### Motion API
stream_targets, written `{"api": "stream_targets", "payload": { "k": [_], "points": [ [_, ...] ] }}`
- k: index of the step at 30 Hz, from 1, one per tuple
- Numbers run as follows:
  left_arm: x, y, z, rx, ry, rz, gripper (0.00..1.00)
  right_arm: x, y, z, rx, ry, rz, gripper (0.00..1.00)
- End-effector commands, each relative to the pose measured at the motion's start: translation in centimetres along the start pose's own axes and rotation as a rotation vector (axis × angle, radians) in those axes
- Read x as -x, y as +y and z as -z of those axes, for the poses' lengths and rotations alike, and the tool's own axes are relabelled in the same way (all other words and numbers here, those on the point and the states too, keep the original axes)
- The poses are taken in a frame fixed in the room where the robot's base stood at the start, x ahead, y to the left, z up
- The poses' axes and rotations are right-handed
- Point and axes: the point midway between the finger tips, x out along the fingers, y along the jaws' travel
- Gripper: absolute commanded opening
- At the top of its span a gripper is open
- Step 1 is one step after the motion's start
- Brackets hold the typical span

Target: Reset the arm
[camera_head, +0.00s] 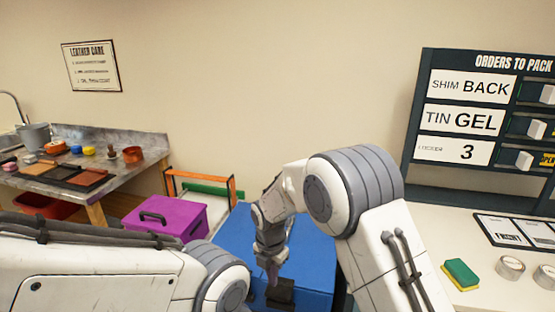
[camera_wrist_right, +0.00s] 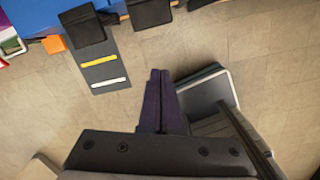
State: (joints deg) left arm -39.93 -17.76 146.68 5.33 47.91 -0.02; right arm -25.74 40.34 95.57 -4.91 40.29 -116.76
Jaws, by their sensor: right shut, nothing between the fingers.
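My right arm comes in at the middle and bends down over a blue chest (camera_head: 305,255). My right gripper (camera_head: 271,278) points downward in front of the chest, near a black block-like part (camera_head: 281,294) on it; I cannot tell whether they touch. In the right wrist view, the dark fingers of this gripper (camera_wrist_right: 160,75) are together with nothing between them, above the tiled floor (camera_wrist_right: 215,45). My left arm crosses the lower left of the head view, and its gripper is out of view.
A purple box (camera_head: 185,212) stands left of the chest. A grey workbench (camera_head: 125,150) holds several small items. At right, a white counter (camera_head: 428,235) carries a green-yellow sponge (camera_head: 460,274) and round tins (camera_head: 510,268) below an orders board (camera_head: 412,140). Bare floor shows in the wrist view.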

Motion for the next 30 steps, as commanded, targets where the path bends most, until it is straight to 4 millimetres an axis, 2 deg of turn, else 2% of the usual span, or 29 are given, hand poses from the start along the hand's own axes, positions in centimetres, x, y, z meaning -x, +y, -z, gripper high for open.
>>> {"api": "stream_targets", "payload": {
  "k": [1,3,8,12,18,21,25,30],
  "points": [
    [0.2,0.0,0.0,0.000,0.000,0.000,1.00,2.6,-0.6,1.5,-0.114,0.005,-0.011,0.00],
    [0.3,0.0,0.0,0.000,0.000,0.000,1.00,5.4,-2.1,3.8,-0.309,0.018,-0.014,0.00],
    [0.6,0.0,0.0,0.000,0.000,0.000,1.00,10.6,-6.3,8.9,-0.757,0.054,-0.009,0.00],
    [0.8,0.1,0.0,0.000,0.000,0.000,1.00,13.9,-11.0,13.2,-1.146,0.086,0.009,0.00],
    [1.1,0.1,0.1,0.000,0.000,0.000,1.00,16.0,-17.5,18.0,-1.625,0.120,0.054,0.00],
    [1.2,0.1,0.1,0.000,0.000,0.000,1.00,16.2,-19.7,19.4,-1.783,0.129,0.077,0.00],
    [1.2,0.1,0.1,0.000,0.000,0.000,1.00,16.2,-21.2,20.2,-1.892,0.132,0.093,0.00],
    [1.2,0.1,0.1,0.000,0.000,0.000,1.00,16.1,-21.4,20.3,-1.905,0.132,0.096,0.00]
  ]
}}
